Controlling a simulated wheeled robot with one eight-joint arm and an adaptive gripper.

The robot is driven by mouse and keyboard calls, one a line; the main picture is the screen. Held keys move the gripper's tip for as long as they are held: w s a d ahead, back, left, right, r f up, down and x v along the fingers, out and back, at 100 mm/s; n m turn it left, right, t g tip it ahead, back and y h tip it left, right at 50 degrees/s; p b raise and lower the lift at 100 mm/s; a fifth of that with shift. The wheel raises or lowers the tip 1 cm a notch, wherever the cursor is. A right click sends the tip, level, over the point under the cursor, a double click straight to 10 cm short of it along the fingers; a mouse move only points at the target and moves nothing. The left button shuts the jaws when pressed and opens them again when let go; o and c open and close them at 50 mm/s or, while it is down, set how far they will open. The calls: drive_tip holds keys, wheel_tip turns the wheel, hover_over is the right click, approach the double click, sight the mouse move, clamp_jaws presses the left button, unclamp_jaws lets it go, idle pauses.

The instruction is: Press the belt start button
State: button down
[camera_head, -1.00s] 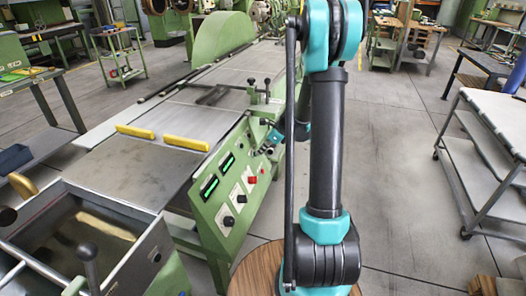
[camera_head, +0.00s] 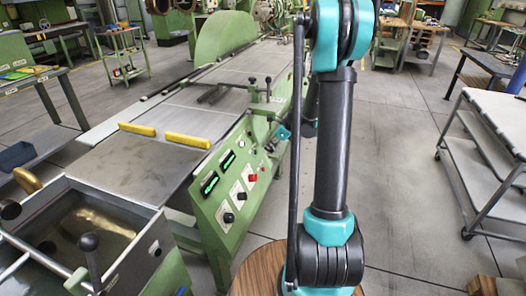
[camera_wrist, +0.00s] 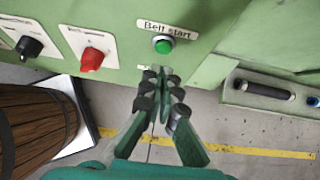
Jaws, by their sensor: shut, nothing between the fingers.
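The belt start button is a round green button (camera_wrist: 163,46) on a light green machine panel in the wrist view. The label reading "Belt start" (camera_wrist: 166,28) sits just above it. My gripper (camera_wrist: 162,78) is shut and empty, its fingertips just below the button in the picture. I cannot tell how large the gap to the panel is. In the head view I cannot make out the green button.
A red knob (camera_wrist: 92,59) and a black knob (camera_wrist: 29,47) sit left of the button. The green control panel (camera_head: 229,212) shows in the head view. A wooden barrel-like thing (camera_wrist: 38,125) stands below left. A white-topped cart (camera_head: 500,120) stands right, with open floor between.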

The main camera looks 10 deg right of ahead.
drive_tip(key=v, duration=0.9)
drive_tip(key=shift+d+r, duration=0.15)
drive_tip(key=s+a+f+n+h, duration=0.1)
drive_tip(key=s+f+n+h, duration=0.1)
drive_tip(key=s+n, duration=1)
drive_tip(key=s+a+f+n+h, duration=0.2)
drive_tip(key=s+f+n+h, duration=0.1)
drive_tip(key=s+n, duration=0.9)
drive_tip(key=s, duration=0.3)
drive_tip(key=shift+s+a+f+t+h, duration=0.2)
drive_tip(key=shift+a+f+t+h, duration=0.1)
drive_tip(key=shift+a+t+h, duration=0.1)
